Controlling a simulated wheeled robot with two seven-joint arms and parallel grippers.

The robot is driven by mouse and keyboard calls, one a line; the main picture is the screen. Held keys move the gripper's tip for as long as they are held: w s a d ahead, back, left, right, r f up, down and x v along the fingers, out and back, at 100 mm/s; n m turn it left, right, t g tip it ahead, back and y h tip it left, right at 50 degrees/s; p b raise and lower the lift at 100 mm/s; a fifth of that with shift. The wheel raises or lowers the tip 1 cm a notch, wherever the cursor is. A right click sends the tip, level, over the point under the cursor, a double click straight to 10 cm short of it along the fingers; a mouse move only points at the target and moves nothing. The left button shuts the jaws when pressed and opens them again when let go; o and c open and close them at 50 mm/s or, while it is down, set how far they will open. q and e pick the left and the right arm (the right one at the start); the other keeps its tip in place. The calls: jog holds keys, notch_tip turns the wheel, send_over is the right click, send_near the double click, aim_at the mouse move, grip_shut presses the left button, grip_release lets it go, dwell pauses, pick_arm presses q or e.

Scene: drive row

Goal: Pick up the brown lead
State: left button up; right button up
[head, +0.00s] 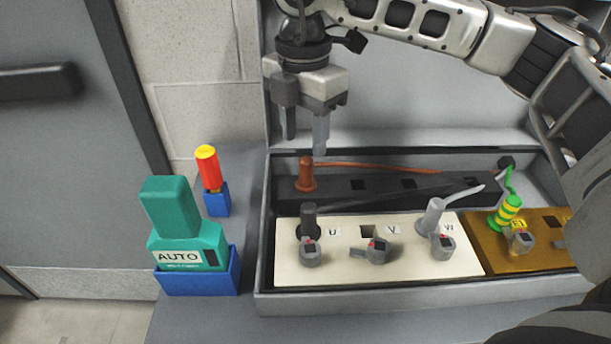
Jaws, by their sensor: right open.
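The brown lead has an upright plug (306,175) at the left end of the dark strip at the back of the grey box. Its brown cable (390,167) runs right along the strip toward the box's back right corner. My right gripper (305,145) hangs above the plug, fingers pointing down and apart, with nothing between them. My left gripper is not in view.
A white panel (345,268) in the grey box (330,303) holds a black plug (308,218), a grey plug (433,215) and clamps. A green-yellow plug (508,212) stands on a brown block (500,262). A green AUTO tester (180,235) and a red-yellow tool (209,169) stand left in blue holders.

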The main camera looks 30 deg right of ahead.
aim_at(307, 158)
jog(key=shift+d+f+p, duration=0.15)
jog(key=shift+f+p, duration=0.1)
jog(key=shift+f, duration=1.5)
jog(key=shift+d+f+p, duration=0.1)
jog(key=shift+f+p, duration=0.1)
jog(key=shift+f, duration=1.55)
grip_shut()
